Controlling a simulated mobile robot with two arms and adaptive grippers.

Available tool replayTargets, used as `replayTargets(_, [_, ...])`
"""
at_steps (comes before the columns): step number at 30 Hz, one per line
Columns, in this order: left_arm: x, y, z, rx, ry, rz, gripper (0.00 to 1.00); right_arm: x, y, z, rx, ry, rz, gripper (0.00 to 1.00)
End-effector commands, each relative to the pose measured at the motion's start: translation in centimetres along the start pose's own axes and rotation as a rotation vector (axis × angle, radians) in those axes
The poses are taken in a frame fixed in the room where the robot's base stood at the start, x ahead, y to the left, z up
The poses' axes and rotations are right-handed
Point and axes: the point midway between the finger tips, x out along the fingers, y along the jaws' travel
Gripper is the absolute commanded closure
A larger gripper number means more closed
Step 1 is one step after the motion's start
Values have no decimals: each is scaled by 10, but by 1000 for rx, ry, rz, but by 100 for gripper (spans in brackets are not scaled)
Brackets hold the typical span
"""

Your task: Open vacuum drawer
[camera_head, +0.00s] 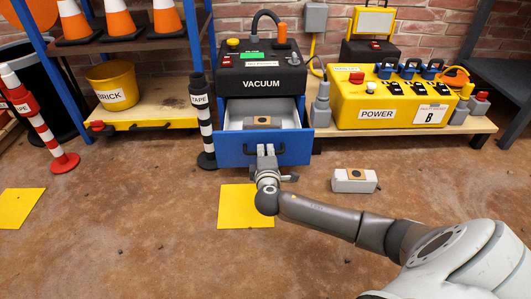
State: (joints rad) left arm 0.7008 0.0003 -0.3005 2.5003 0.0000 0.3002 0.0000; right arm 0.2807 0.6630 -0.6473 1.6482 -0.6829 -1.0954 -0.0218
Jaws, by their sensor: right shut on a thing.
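The vacuum unit (261,72) is a dark grey box labelled VACUUM on a blue cabinet. The blue drawer (234,151) below it stands pulled out, and its light grey inside shows. A grey block with an orange-brown top (262,122) lies in the drawer. My right gripper (266,151) is at the middle of the drawer front, shut on the dark drawer handle (280,149). The gripper hides part of the handle. My left gripper is not in view.
A yellow POWER box (390,104) stands on a low wooden bench to the right. A white block (355,181) and a yellow floor square (236,206) lie in front of the drawer. A striped TAPE post (202,120) stands close left of the drawer. The front floor is mostly clear.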

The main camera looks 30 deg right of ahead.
Motion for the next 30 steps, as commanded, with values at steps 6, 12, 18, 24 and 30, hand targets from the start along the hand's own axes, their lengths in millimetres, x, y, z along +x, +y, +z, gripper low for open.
replayTargets(6, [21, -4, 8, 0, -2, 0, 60, -30, -5, -1, -3, 2, -9, 100])
replayTargets(12, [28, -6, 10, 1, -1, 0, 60, -46, -11, 0, -1, 0, -7, 100])
replayTargets(18, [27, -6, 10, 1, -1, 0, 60, -47, -12, 0, -2, 0, -5, 100])
replayTargets(24, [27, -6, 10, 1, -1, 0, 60, -46, -12, 0, -1, 1, -5, 75])
replayTargets(30, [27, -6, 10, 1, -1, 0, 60, -46, -11, 0, -1, 0, -3, 67])
